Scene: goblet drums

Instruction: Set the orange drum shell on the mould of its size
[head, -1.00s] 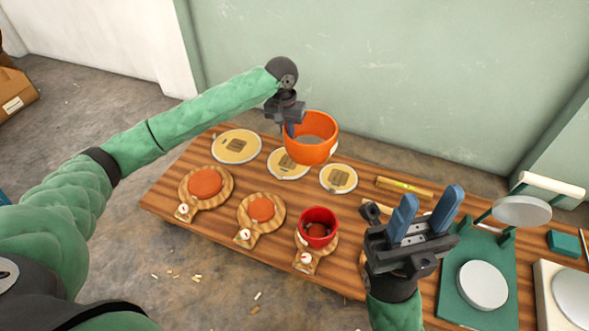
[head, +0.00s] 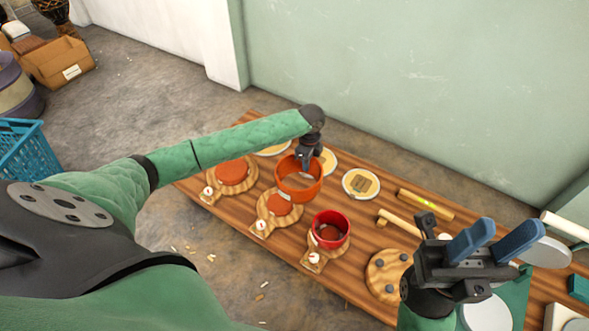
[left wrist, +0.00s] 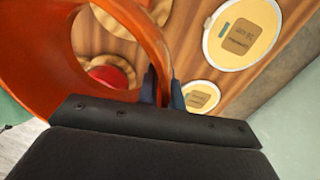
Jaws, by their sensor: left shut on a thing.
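The orange drum shell (head: 290,194) is an open ring, held by its rim in my left gripper (head: 305,165). The left wrist view also shows the shell (left wrist: 30,45), with the blue fingers (left wrist: 163,90) shut on its wall. In the head view it overlaps the far side of the middle mould (head: 279,204), a reddish disc on a wooden paddle; its height above it is hard to tell. The largest mould (head: 232,172) is bare at the left. A red shell (head: 330,230) stands on the smallest mould's paddle (head: 313,262). My right gripper (head: 494,242) is open and empty.
Cream discs with labels (head: 361,184) lie along the table's back edge. A yellow level (head: 426,205), a wooden mallet (head: 399,222) and a round board with dark knobs (head: 388,275) lie to the right. A green press (head: 520,290) is beyond my right gripper.

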